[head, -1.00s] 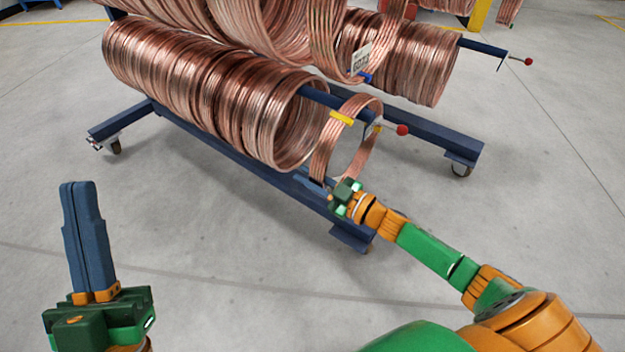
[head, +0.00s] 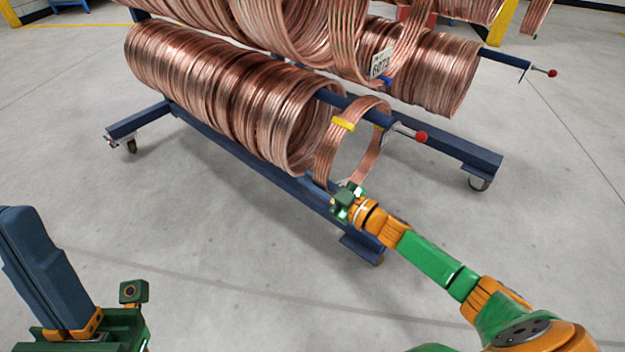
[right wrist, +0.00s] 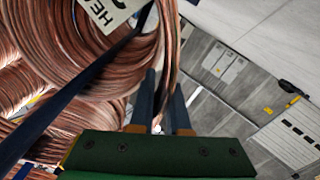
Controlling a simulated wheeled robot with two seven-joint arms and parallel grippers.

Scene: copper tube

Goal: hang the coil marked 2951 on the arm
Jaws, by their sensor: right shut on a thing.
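A thin copper coil (head: 367,172) with a yellow band (head: 343,124) hangs upright around the outer part of the lower blue rack arm (head: 334,98), which ends in a red ball (head: 421,137). A pale tag at the coil's right side is mostly hidden and its number is unreadable. My right gripper (head: 340,200) is shut on the coil's bottom rim. In the right wrist view its fingers (right wrist: 165,82) have copper strands between them. My left gripper (head: 25,215) is at the lower left, its blue fingers together and empty, far from the rack.
A row of copper coils (head: 215,85) fills the lower arm further in. An upper arm (head: 505,59) carries more coils, one with a white tag (head: 381,63) seeming to read 8079. The rack's blue wheeled base (head: 440,142) stands below. The grey floor (head: 230,240) in front is clear.

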